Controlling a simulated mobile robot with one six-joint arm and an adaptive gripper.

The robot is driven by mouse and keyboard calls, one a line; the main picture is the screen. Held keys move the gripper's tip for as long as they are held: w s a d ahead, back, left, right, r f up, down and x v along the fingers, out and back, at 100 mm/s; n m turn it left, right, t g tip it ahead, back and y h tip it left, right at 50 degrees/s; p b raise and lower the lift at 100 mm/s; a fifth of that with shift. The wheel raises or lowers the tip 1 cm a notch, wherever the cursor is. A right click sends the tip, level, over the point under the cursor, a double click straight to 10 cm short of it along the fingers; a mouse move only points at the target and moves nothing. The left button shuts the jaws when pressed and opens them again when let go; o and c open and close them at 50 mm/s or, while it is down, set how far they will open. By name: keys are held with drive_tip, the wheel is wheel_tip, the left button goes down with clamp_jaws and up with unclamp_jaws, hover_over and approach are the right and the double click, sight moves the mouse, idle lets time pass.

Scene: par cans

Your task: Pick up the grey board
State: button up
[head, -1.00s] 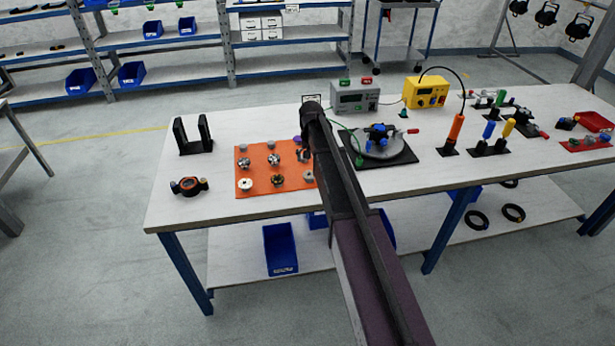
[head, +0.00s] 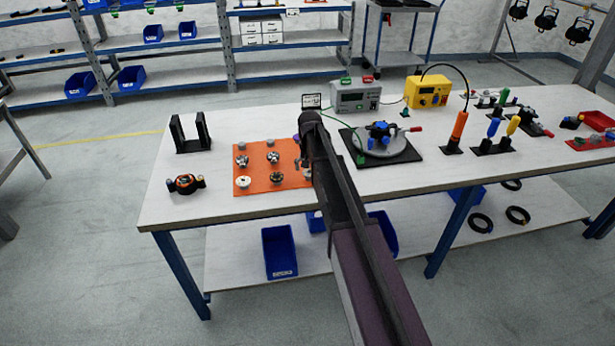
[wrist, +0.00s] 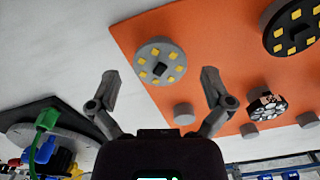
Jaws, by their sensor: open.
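The grey board is a round grey disc (wrist: 157,50) with several yellow squares and a dark centre piece, in the wrist view. It overlaps the edge of an orange mat (wrist: 215,55) in the picture; I cannot tell whether it is raised above it. My gripper (wrist: 158,77) is open, with one finger on either side of the disc in the picture and nothing between them held. Whether the fingers are at the disc's height is unclear. In the head view the orange mat (head: 258,172) shows, but my arm covers its right side and the grey board cannot be made out.
Other discs stand on the mat, including a white one (head: 243,182) and a black one (wrist: 292,27). A dark plate with a round fixture (head: 385,147) lies right of my arm. A black upright bracket (head: 190,133) and a ringed part (head: 185,184) stand left.

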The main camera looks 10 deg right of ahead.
idle(0.5)
drive_tip(key=shift+s+r, duration=0.1)
drive_tip(key=shift+r, duration=0.05)
clamp_jaws()
